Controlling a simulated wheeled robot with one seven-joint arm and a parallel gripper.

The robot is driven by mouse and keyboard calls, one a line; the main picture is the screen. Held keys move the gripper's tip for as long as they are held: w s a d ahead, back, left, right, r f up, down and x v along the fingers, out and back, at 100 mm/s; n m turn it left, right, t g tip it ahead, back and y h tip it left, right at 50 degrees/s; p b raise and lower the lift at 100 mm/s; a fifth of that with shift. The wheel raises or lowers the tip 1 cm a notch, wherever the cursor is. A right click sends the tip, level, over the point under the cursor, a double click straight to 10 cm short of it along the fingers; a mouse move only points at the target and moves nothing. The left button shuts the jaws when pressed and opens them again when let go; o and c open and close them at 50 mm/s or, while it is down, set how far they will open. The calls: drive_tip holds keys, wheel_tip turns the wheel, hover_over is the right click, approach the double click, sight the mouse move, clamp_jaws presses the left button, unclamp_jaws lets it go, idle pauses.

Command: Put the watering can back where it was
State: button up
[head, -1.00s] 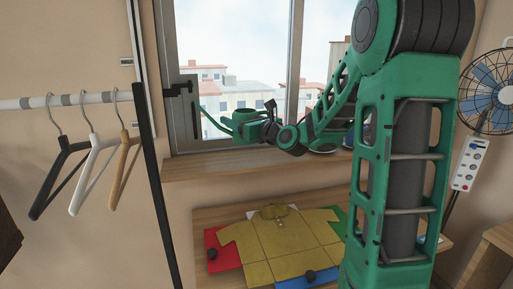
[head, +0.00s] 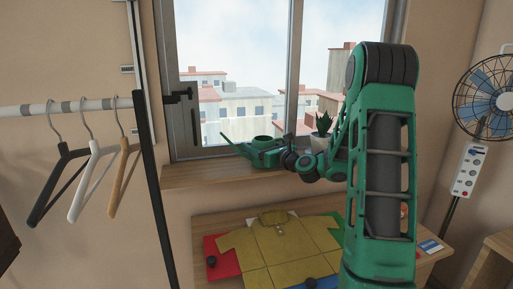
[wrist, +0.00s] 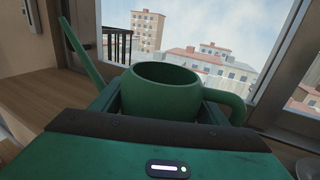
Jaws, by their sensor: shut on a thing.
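The green watering can (head: 264,147) is upright at the window, low over the wooden sill (head: 185,178). Its thin spout points left. Whether its base touches the sill cannot be told. My gripper (head: 276,154) is shut on the can from the right side in the head view. In the wrist view the can's body (wrist: 165,92) sits between my two green fingers, with its spout to the left and its round handle to the right. The can's lower part is hidden there by my gripper's body.
A potted plant (head: 322,127) stands on the sill to the right, close to my arm. The left part of the sill is bare. Below, a table holds a folding board with a yellow shirt (head: 280,240). Hangers (head: 97,175) hang at left; a fan (head: 492,95) stands at right.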

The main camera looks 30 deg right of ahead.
drive_tip(key=shift+f, duration=0.1)
drive_tip(key=o, duration=1.4)
drive_tip(key=shift+c, duration=0.2)
drive_tip(key=shift+s, duration=0.25)
drive_tip(key=s+d, duration=0.1)
drive_tip(key=s, duration=1)
drive_tip(key=shift+s, duration=0.2)
drive_tip(key=shift+d, duration=0.1)
